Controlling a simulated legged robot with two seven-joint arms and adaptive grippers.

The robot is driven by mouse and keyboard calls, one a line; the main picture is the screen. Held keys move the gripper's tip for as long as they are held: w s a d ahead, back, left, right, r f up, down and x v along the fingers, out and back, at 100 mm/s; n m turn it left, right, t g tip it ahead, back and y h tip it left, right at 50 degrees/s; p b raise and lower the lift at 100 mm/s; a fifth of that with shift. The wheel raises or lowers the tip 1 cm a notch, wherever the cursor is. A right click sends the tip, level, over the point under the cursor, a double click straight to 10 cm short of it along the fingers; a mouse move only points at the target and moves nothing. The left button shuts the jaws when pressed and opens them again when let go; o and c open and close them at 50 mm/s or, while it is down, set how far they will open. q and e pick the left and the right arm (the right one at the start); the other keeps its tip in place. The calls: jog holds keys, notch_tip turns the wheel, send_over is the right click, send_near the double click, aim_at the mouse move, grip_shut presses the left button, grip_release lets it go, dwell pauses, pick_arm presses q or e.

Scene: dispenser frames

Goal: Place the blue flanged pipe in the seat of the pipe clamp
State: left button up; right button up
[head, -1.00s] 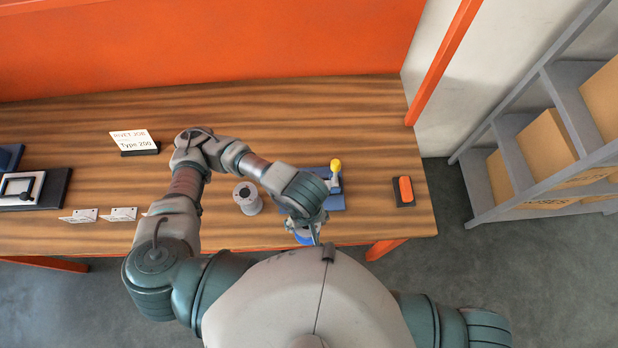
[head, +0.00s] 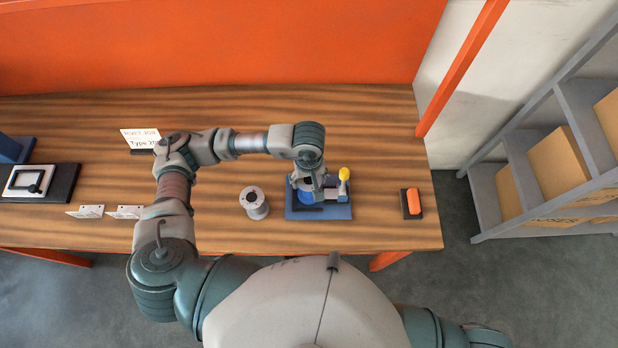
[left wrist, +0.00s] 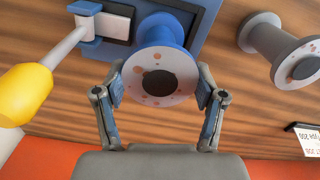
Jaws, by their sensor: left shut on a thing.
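The blue flanged pipe (left wrist: 156,76) shows end-on in the left wrist view, its pale, spotted flange ring between my fingers. In the head view only a blue part of the pipe (head: 308,197) shows under the hand. My left gripper (head: 309,188) is shut on the pipe, over the clamp's blue base. The pipe clamp (head: 336,212) has a blue base and a pale lever with a yellow knob (head: 344,174), right of the gripper. In the left wrist view the clamp's knob (left wrist: 24,94) is at the left. Whether the pipe rests in the seat is hidden. My right gripper is out of view.
A grey flanged pipe (head: 254,203) stands just left of the clamp. An orange-topped block (head: 413,202) is to the right. A sign (head: 141,137), small brackets (head: 86,211) and a dark fixture (head: 66,183) are at the left. The table's front edge is close to the clamp.

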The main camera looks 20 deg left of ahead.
pick_arm(q)
jog(key=shift+f, duration=0.5)
jog(key=shift+f, duration=0.1)
jog(key=o, duration=1.8)
jog(key=shift+r, duration=0.3)
notch_tip(320, 180, up, 12)
jog(key=b, duration=0.1)
jog(key=shift+f, duration=0.2)
